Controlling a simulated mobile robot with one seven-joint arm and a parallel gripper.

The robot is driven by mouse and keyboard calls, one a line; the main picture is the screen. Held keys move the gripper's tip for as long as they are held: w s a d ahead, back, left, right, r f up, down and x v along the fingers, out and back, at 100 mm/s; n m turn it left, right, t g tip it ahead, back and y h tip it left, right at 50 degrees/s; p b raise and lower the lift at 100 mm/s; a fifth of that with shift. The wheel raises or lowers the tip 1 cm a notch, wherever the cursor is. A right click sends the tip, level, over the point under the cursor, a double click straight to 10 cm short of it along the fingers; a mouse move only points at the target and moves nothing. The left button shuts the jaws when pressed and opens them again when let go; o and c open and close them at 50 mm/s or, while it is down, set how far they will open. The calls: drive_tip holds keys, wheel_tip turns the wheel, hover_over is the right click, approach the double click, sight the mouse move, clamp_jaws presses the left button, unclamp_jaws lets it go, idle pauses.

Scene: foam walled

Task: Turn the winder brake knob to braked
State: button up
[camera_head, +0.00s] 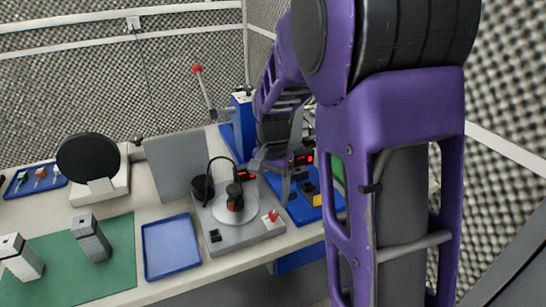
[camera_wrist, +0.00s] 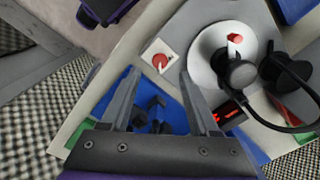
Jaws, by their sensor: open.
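The small red knob (camera_head: 271,216) sits on a white square plate at the front right corner of the grey winder unit (camera_head: 228,238). The red knob (camera_wrist: 160,61) also shows in the wrist view, just beyond and between the fingertips. It is round with a pale mark across it; which setting it shows is too small to tell. My gripper (camera_head: 272,182) is over the right side of the unit, behind the knob in the head view. In the wrist view my gripper (camera_wrist: 160,75) is open, its two grey fingers apart with nothing between them, and not visibly touching the knob.
A white disc (camera_head: 222,213) with a dark head and cable stands beside the knob. A blue fixture (camera_head: 303,211) with a red display is to the right. A blue tray (camera_head: 172,246) lies left; a green mat (camera_head: 110,272) holds grey blocks. My arm hides the right side.

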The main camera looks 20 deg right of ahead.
sight(273, 214)
wheel_tip(273, 214, up, 12)
drive_tip(key=p, duration=0.1)
idle(0.4)
